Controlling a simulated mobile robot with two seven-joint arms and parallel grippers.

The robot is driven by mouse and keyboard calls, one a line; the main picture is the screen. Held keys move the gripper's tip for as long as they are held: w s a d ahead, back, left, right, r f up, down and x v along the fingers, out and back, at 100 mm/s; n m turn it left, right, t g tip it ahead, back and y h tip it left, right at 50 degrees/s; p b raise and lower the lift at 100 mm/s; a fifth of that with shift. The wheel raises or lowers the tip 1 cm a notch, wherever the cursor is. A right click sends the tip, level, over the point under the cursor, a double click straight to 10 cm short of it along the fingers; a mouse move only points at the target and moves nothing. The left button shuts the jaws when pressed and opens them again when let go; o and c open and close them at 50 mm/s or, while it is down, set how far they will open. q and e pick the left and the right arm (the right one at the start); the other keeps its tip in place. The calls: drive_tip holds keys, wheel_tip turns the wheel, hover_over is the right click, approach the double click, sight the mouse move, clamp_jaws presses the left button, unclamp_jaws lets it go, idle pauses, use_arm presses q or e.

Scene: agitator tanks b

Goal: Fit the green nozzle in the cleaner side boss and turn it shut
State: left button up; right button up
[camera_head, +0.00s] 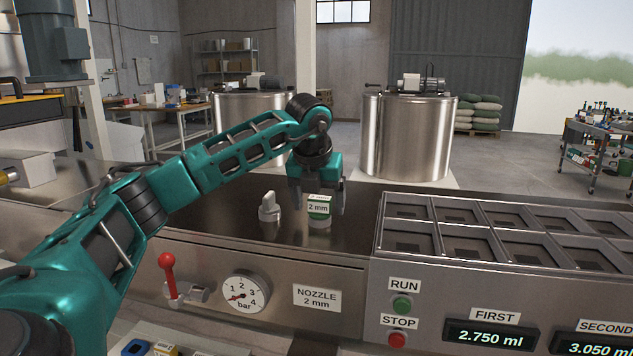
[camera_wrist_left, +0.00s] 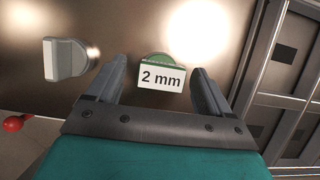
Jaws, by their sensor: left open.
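The green nozzle (camera_head: 319,218) stands on the dark top of the steel bench, with a white "2 mm" tag on it. It shows in the left wrist view as a green round piece behind its "2 mm" label (camera_wrist_left: 160,77). My left gripper (camera_head: 317,205) is open, its fingers pointing down on either side of the nozzle. In the left wrist view the two fingers (camera_wrist_left: 158,90) stand apart, with gaps to the nozzle. The part under the nozzle is hidden, so I cannot tell whether it sits in a boss. My right gripper is not in view.
A grey knob (camera_head: 269,208) stands just left of the nozzle. A compartment tray (camera_head: 500,267) is to the right. The front panel holds a red-handled lever (camera_head: 168,274), a pressure gauge (camera_head: 244,293), a "NOZZLE 2 mm" label (camera_head: 317,297), and RUN (camera_head: 402,304) and STOP (camera_head: 398,340) buttons.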

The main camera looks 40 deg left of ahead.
use_arm(q)
drive_tip(key=shift+x, duration=0.9)
drive_tip(key=c, duration=1.5)
drive_tip(key=m+h, duration=0.1)
drive_tip(key=m, duration=0.1)
drive_tip(key=shift+m, duration=0.3)
clamp_jaws()
drive_tip(key=m+h, duration=0.1)
drive_tip(key=m, duration=0.2)
drive_tip(key=shift+w+d+t, duration=0.1)
drive_tip(key=shift+t, duration=0.2)
drive_tip(key=shift+d+f+m, duration=0.1)
drive_tip(key=shift+f+m, duration=0.05)
drive_tip(key=shift+m, duration=0.15)
